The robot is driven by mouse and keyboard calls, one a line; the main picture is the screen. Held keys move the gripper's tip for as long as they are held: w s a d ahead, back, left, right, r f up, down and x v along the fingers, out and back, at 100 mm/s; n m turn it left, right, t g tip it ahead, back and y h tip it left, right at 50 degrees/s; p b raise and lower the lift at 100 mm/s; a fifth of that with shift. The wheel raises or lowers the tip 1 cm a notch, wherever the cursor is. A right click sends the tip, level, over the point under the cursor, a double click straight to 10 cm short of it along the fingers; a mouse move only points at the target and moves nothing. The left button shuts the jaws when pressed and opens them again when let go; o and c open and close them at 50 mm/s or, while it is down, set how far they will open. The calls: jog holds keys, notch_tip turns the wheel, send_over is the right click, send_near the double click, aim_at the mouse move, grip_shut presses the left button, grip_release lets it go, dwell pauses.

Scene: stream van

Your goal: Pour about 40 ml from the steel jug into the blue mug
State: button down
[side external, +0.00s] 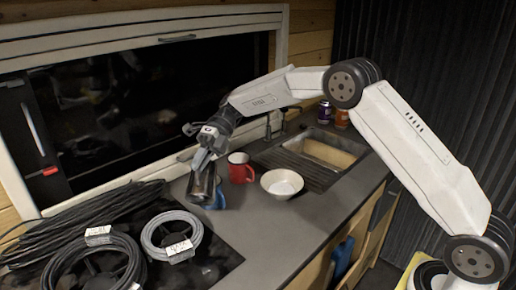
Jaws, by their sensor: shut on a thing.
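My gripper (204,158) is shut on the steel jug (201,185), near the counter's left half. The jug is dark and shiny and looks slightly tilted. The blue mug (219,200) is just right of the jug's lower part and partly hidden by it. I cannot tell whether the jug touches the mug or how far it is above the counter. No liquid stream shows, and the insides of both are hidden from this view.
A red mug (240,168) and a white bowl (282,183) stand to the right on the grey counter (290,222). A sink (325,150) lies behind them, with cans (324,112) beyond. Coiled cables (93,262) cover the left. The front counter is clear.

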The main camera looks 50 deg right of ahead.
aim_at(198, 191)
jog(key=shift+s+a+f+t+h, duration=0.15)
jog(key=shift+s+f+t+h, duration=0.15)
jog(key=shift+f+h, duration=0.1)
dwell(0.3)
jog(key=shift+s+a+f+n+h, duration=0.1)
jog(key=shift+s+f+n+h, duration=0.1)
jog(key=shift+f+n+h, duration=0.15)
jog(key=shift+s+a+n+t+h+b, duration=0.15)
jog(key=shift+t+h+b, duration=0.1)
jog(key=shift+t+h, duration=0.2)
jog(key=shift+s+a+n+t+h+b, duration=0.15)
jog(key=shift+t+h+b, duration=0.15)
jog(key=shift+h, duration=0.2)
jog(key=shift+s+t, duration=0.1)
jog(key=shift+t, duration=0.15)
